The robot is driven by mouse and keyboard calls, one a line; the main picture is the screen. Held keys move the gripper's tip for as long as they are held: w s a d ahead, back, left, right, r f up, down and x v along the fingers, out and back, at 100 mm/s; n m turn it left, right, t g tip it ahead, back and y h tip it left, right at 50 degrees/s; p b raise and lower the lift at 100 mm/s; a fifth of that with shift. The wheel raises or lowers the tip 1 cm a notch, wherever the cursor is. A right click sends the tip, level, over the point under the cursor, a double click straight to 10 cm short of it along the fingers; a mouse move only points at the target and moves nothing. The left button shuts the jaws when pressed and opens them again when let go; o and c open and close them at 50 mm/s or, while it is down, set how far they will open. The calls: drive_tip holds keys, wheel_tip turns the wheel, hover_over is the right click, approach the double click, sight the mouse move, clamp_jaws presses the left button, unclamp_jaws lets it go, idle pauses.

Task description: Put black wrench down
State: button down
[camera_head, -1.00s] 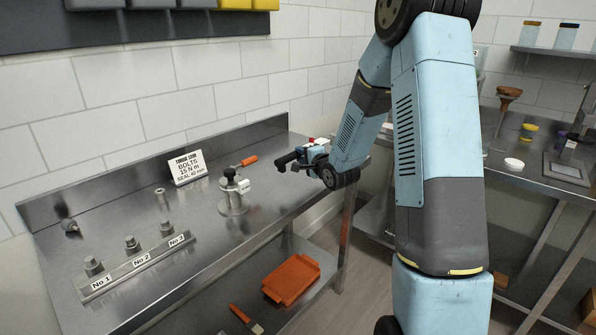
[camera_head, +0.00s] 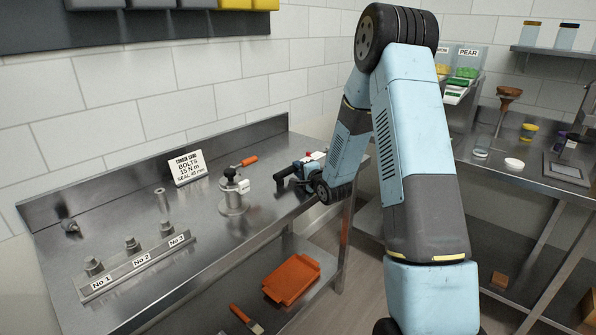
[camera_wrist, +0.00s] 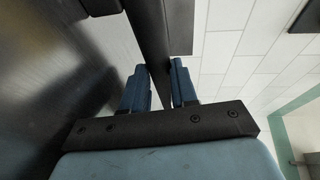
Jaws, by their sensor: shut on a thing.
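My gripper (camera_head: 301,170) is low at the right end of the steel bench (camera_head: 205,270), partly hidden by my own arm. In the wrist view its two blue fingers (camera_wrist: 160,82) are closed on the black wrench (camera_wrist: 151,40), a dark bar running up between them. In the head view the black wrench (camera_head: 281,180) shows as a short dark end pointing left from the gripper, close over the bench top. I cannot tell whether it touches the bench.
A metal fixture (camera_head: 233,195) stands left of the gripper, with an orange-handled tool (camera_head: 248,161) behind it. A torque card (camera_head: 187,168) stands at the back. A numbered rack (camera_head: 137,263) of bolts is at front left. An orange tray (camera_head: 291,280) lies on the lower shelf.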

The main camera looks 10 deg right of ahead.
drive_tip(key=c, duration=0.9)
unclamp_jaws()
